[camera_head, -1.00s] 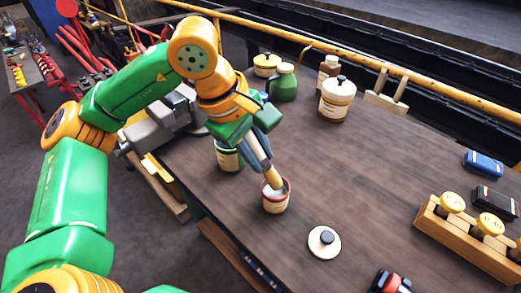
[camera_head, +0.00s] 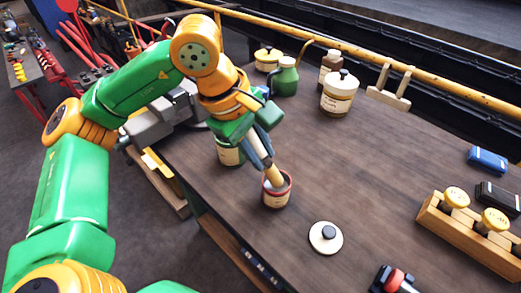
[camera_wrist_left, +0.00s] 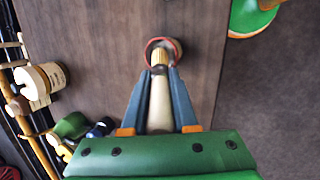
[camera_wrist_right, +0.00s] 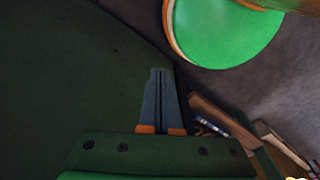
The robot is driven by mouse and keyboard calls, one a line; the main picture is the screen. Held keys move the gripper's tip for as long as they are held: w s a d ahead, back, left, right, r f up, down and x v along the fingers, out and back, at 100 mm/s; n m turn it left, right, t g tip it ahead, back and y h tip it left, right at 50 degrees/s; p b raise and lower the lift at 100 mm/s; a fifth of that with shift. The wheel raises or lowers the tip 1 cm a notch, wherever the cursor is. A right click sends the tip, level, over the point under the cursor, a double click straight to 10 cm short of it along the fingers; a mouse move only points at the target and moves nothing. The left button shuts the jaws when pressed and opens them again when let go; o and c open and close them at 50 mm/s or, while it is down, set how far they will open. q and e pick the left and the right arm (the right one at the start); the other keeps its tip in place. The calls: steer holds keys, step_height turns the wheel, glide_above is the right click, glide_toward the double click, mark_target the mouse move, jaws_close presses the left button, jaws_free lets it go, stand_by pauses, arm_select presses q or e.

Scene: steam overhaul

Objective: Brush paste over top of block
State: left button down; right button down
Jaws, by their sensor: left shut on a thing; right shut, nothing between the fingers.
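My left gripper (camera_head: 264,163) is shut on a brush (camera_head: 274,175) with a pale handle. The brush points down, its lower end inside the mouth of a small red-rimmed paste pot (camera_head: 276,197). In the left wrist view the brush handle (camera_wrist_left: 159,105) runs between the fingers (camera_wrist_left: 160,78) to the pot's red rim (camera_wrist_left: 176,44). The bristles are mostly hidden. A round pale lid (camera_head: 326,237) with a dark knob lies beside the pot. My right gripper (camera_wrist_right: 161,75) is shut and empty in its wrist view. I cannot pick out the block with certainty.
A wooden rack (camera_head: 470,241) with yellow-topped pieces stands at right, near a blue box (camera_head: 487,160). A lidded jar (camera_head: 338,96), a green can (camera_head: 285,78) and a wooden stand (camera_head: 388,94) stand at the back. The middle of the brown tabletop (camera_head: 370,165) is clear.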

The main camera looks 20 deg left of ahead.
arm_select(q)
steer(key=shift+f+b, duration=0.55)
steer(key=shift+b, duration=0.05)
stand_by(1.3)
steer(key=shift+r, duration=0.1)
step_height(320, 180, up, 7)
steer(key=p, duration=0.6)
stand_by(0.4)
